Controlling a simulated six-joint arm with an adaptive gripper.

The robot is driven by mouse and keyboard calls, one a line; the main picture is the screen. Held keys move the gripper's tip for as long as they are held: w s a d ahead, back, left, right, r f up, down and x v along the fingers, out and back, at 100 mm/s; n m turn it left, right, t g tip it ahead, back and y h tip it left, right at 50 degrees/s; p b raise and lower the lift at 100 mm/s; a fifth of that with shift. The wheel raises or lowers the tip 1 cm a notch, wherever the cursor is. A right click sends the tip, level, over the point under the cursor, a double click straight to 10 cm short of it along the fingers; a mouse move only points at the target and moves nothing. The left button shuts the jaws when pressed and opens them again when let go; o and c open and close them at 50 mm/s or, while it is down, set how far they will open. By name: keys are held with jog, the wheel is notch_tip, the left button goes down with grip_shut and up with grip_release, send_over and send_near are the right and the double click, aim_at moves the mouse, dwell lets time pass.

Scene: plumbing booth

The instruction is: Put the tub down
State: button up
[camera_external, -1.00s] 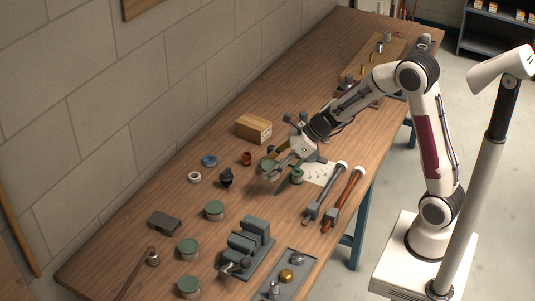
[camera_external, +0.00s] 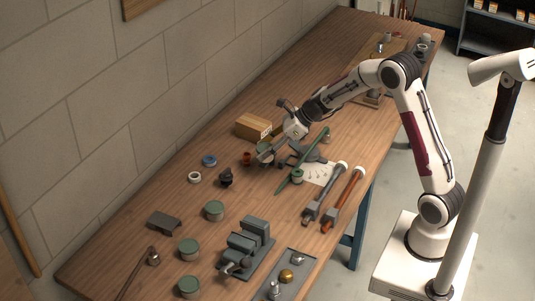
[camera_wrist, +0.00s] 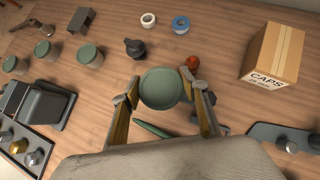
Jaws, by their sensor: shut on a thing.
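The tub (camera_wrist: 161,88), round with a grey-green lid, is between the fingers of my gripper (camera_wrist: 165,92) in the wrist view. My gripper is shut on it, one finger on each side. In the outside view my gripper (camera_external: 266,156) is over the middle of the bench, and the tub there is partly hidden by the fingers. I cannot tell whether the tub's base touches the wood.
A cardboard box (camera_external: 253,127) stands behind my gripper. A dark fitting (camera_external: 226,179), a white roll (camera_external: 195,177) and a blue roll (camera_external: 209,160) lie to the left. Other lidded tubs (camera_external: 214,210) and a vise (camera_external: 247,245) stand nearer. Bare wood (camera_external: 175,190) lies towards the wall.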

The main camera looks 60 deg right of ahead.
jog(key=w+d+r, duration=0.4)
jog(key=w+d, duration=0.5)
jog(key=d, duration=0.2)
notch_tip(320, 180, up, 5)
jog(key=m+h, duration=0.2)
send_over(256, 128)
jog(key=shift+d+m+t, duration=0.2)
jog(key=shift+m+t, duration=0.2)
jog(key=shift+f, duration=0.1)
jog(key=shift+f, duration=0.1)
jog(key=shift+f, duration=2.4)
jog(key=shift+f, duration=0.1)
jog(key=shift+f, duration=2.4)
jog(key=shift+f, duration=0.15)
